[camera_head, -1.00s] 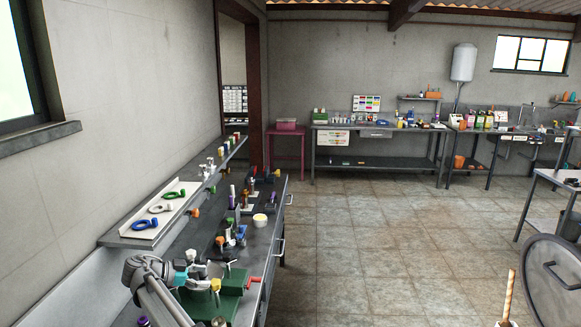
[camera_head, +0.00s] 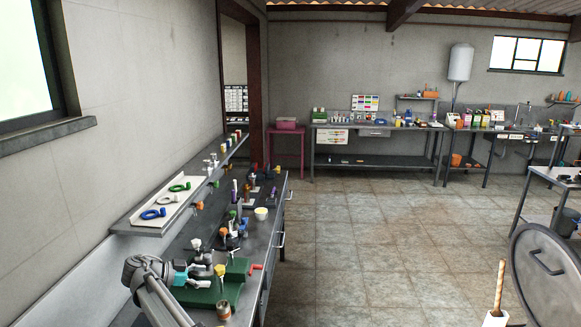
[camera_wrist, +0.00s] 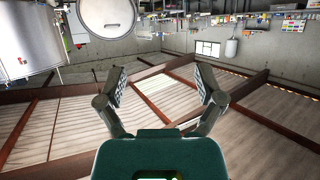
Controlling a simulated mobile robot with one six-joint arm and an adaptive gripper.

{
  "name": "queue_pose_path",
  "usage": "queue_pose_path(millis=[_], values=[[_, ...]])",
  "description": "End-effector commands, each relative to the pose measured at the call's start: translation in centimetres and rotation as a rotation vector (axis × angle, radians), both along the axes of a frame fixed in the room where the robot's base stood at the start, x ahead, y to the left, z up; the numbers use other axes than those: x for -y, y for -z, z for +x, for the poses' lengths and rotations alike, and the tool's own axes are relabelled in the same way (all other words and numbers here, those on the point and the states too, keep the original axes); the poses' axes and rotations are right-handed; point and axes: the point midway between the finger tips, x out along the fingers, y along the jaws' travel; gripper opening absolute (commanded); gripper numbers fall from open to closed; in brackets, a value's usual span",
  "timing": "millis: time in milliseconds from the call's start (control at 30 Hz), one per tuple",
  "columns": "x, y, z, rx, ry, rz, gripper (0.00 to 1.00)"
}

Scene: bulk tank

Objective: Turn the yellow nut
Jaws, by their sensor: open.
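A small yellow piece (camera_head: 220,270), which looks like the yellow nut, shows on the green vise-like block (camera_head: 236,272) on the left bench. My gripper (camera_head: 207,273) is just left of it in the head view, with its fingers spread. Contact between them cannot be told from this view. In the wrist view my gripper (camera_wrist: 158,78) is open, with both fingers apart and nothing between them. The wrist view shows the room upside down, and the yellow piece is not visible there.
A red handle (camera_head: 256,267) sticks out from the green block. A brown cylinder (camera_head: 224,311) stands at the bench's near end. Several small fittings and a yellow-white cup (camera_head: 261,213) lie farther along. A tray with coloured rings (camera_head: 168,205) is on the wall shelf.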

Motion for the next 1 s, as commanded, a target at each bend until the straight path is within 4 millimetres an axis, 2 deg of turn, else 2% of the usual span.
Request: queue_pose_path(millis=[333, 567, 767, 1000], values=[[3.8, 1.5, 0.3, -0.114, -0.01, 0.015, 0.87], [7.7, 3.2, 0.3, -0.236, -0.027, 0.039, 0.87], [13.1, 5.4, -0.1, -0.399, -0.061, 0.083, 0.87], [21.4, 9.0, -1.6, -0.649, -0.154, 0.185, 0.87]])
